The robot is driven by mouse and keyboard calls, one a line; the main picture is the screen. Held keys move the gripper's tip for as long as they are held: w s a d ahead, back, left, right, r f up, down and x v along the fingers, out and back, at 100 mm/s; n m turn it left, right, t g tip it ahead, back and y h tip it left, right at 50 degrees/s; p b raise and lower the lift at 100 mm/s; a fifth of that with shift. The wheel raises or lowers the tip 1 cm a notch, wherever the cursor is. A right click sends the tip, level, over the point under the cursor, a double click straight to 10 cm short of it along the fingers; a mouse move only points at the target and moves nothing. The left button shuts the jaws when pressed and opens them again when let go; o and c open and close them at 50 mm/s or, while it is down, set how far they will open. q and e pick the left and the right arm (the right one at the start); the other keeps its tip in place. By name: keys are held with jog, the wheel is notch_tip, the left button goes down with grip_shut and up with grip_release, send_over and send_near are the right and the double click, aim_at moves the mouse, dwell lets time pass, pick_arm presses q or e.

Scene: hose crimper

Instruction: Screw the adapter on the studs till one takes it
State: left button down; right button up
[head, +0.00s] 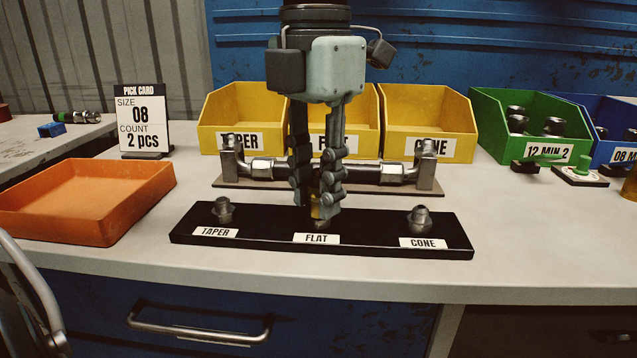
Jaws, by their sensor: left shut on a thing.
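My left gripper (318,205) points straight down over the middle of the black stud board (268,238). It is shut on a small brass-coloured adapter (325,212), mostly hidden between the fingers. The adapter is at the flat stud (320,225), behind the FLAT label; I cannot tell whether its thread has engaged. The taper stud (223,211) stands bare at the left of the board. The cone stud (419,219) stands bare at the right. My right gripper is not in view.
Behind the board, a metal pipe assembly (382,174) lies on a brown base. Yellow bins (432,112) labelled TAPER, FLAT and CONE stand behind it. An orange tray (85,205) is empty at the left. A green bin (500,145) with fittings stands at the right.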

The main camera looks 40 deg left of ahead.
aim_at(315, 170)
pick_arm(q)
jog(key=m, duration=0.7)
jog(key=shift+a+m, duration=0.1)
jog(key=shift+m, duration=0.3)
jog(key=c, duration=1.2)
grip_release()
notch_tip(315, 170, up, 12)
